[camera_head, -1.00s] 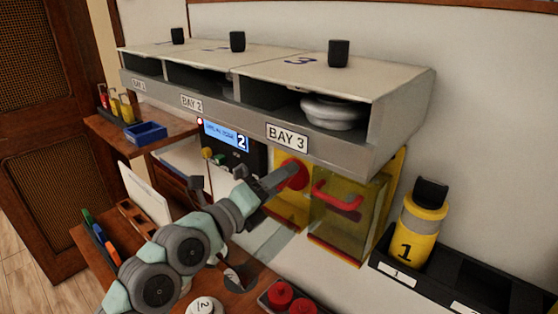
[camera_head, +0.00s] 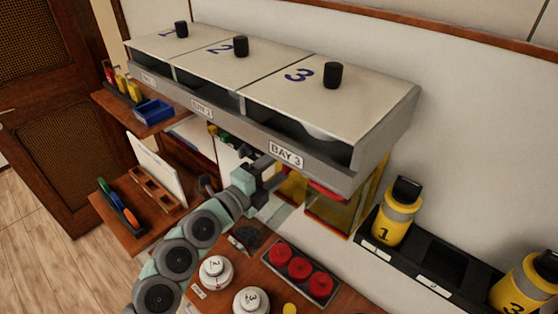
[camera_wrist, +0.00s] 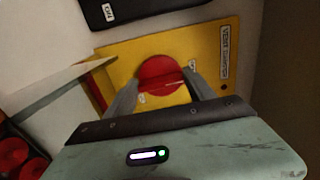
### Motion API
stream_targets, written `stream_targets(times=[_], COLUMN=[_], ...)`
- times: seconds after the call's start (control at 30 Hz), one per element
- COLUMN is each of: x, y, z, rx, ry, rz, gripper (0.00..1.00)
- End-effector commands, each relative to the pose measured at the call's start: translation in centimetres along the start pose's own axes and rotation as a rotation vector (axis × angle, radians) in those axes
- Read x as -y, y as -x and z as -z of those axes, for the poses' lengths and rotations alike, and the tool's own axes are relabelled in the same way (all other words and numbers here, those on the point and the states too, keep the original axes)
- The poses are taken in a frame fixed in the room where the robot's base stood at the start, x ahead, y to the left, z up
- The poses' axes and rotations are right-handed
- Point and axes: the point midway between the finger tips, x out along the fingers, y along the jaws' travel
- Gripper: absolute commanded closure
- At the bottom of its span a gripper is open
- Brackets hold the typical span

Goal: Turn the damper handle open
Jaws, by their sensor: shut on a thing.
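In the wrist view, the red round damper handle (camera_wrist: 160,72) sits on a yellow panel (camera_wrist: 205,45) whose side label begins with "VENT". A raised bar crosses the handle, with small labels beside it that I cannot read. My gripper (camera_wrist: 162,88) is shut on the handle, one finger on each side. In the head view, my gripper (camera_head: 270,180) reaches under the front edge of the BAY 3 shelf, which hides the handle.
The grey bay cabinet (camera_head: 285,155) overhangs my gripper. A yellow box with a red handle (camera_head: 330,210) is to its right. Yellow canisters (camera_head: 397,215) stand in a black rack at right.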

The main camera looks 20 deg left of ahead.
Motion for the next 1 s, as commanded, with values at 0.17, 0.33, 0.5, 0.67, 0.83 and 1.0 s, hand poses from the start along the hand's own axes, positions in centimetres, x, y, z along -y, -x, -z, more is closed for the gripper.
stream_targets(times=[0.17, 0.33, 0.5, 0.67, 0.83, 1.0], x=[0.01, 0.00, -0.01, -0.01, -0.02, -0.02], y=[-0.04, -0.04, -0.03, -0.02, -0.01, -0.01], z=[0.06, 0.05, 0.05, 0.02, 0.01, -0.01], rx=[-0.001, -0.001, -0.001, -0.001, 0.000, 0.000], ry=[0.007, 0.006, 0.006, 0.005, 0.004, 0.004], rz=[0.001, 0.001, 0.001, 0.000, 0.000, 0.000], gripper=[0.78, 0.78, 0.26, 0.15, 0.15, 0.15])
